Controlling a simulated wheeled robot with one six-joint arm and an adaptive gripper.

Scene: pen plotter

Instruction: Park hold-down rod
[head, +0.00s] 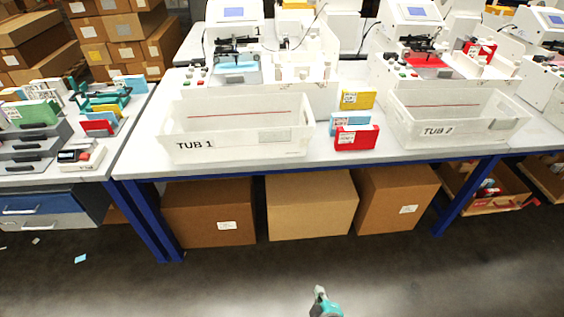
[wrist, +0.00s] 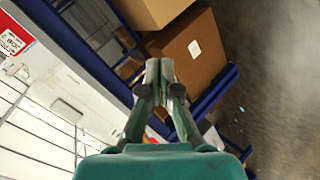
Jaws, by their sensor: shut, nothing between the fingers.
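Two white plotter machines stand at the back of the table, the left one (head: 234,14) and the right one (head: 411,12), each with a blue screen. Dark carriage parts sit under the screens. A light blue box lies at the left machine (head: 236,73) and a red one at the right machine (head: 424,62). I cannot pick out a hold-down rod for certain at this size. My gripper (head: 319,292) is low in front of the table, apart from everything. In the wrist view its fingers (wrist: 160,66) are together and empty.
TUB 1 (head: 240,148) and TUB 2 (head: 455,131) stand on the table's front part. Between them are a yellow box (head: 357,100), a blue box and a red box (head: 356,138). Cardboard boxes (head: 312,206) fill the space under the table. The floor in front is open.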

